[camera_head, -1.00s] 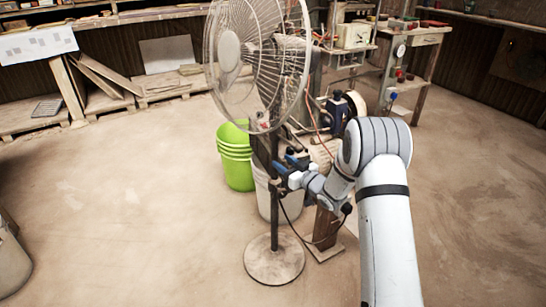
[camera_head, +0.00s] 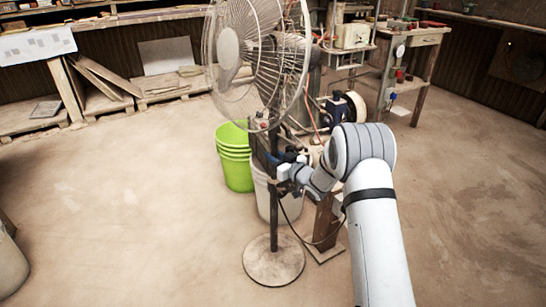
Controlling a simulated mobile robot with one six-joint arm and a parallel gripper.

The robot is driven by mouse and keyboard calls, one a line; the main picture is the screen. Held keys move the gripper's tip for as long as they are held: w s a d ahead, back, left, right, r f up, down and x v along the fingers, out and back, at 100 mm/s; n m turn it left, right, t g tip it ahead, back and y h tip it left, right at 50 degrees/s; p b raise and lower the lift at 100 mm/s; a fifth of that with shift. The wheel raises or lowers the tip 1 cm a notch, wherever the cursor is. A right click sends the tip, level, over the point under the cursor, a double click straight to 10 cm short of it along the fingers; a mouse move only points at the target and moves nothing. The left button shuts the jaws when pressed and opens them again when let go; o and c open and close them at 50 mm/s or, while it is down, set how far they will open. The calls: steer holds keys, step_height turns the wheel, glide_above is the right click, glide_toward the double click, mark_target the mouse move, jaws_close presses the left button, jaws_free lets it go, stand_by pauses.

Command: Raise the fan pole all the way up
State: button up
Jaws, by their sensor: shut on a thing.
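A standing fan (camera_head: 228,50) with a round wire cage is at the upper centre of the head view. Its dark pole (camera_head: 273,225) runs down to a round, dusty base (camera_head: 273,261) on the floor, and the pole stands upright. My gripper (camera_head: 277,160) is at the pole below the fan head, shut on it. The fingertips are small and partly lost against the dark pole and the things behind it. A cord hangs from the fan beside the pole.
Green stacked buckets (camera_head: 234,158) and a white bucket (camera_head: 263,196) stand close behind the pole. A wooden post with a foot (camera_head: 323,246) is just right of the base. A workbench (camera_head: 418,38) is at the back right.

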jaws_close()
step_height(320, 180, up, 28)
steer(key=p, duration=1.4)
steer(key=shift+f, duration=0.15)
steer(key=o, duration=0.6)
jaws_free()
steer(key=shift+f, duration=0.1)
steer(key=shift+v, duration=3.9)
